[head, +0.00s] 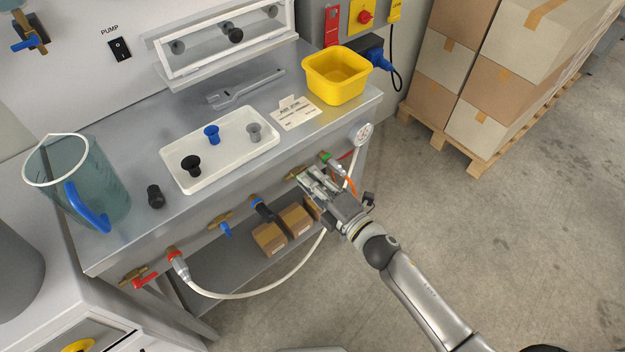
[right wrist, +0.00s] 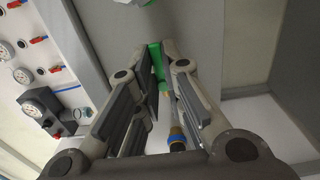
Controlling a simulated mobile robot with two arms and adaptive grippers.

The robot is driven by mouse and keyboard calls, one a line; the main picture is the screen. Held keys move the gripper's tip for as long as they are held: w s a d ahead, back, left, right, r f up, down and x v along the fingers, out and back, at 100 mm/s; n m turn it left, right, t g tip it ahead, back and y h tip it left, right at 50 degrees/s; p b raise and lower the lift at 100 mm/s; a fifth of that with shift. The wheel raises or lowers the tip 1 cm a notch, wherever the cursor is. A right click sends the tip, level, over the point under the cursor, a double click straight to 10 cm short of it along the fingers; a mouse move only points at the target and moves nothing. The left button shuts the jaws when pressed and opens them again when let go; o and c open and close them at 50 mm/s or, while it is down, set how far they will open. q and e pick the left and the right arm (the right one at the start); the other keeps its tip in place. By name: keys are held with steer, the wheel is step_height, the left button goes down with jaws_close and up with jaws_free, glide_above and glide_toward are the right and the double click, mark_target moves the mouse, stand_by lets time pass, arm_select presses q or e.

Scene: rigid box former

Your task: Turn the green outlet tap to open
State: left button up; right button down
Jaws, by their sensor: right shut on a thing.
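The green outlet tap handle (right wrist: 157,62) shows in the right wrist view as a narrow green strip between my fingertips. My right gripper (head: 308,179) is at the bench's front edge, shut on this handle; it also shows in the right wrist view (right wrist: 160,68). In the head view, a brass tap body (head: 295,173) shows just left of the fingertips, and the gripper hides the handle below it. How far the handle is turned cannot be told. My left gripper is not in view.
A green-ended fitting (head: 326,158) with an orange hose is close beside the gripper. A blue-handled tap (head: 225,229) and a red-handled tap (head: 145,280) are along the front. A white hose (head: 245,294) loops below. Cardboard boxes (head: 270,238) sit underneath.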

stand_by(0.3)
steer(key=c, duration=1.5)
jaws_free()
steer(key=shift+c, duration=0.2)
steer(key=v, duration=1.2)
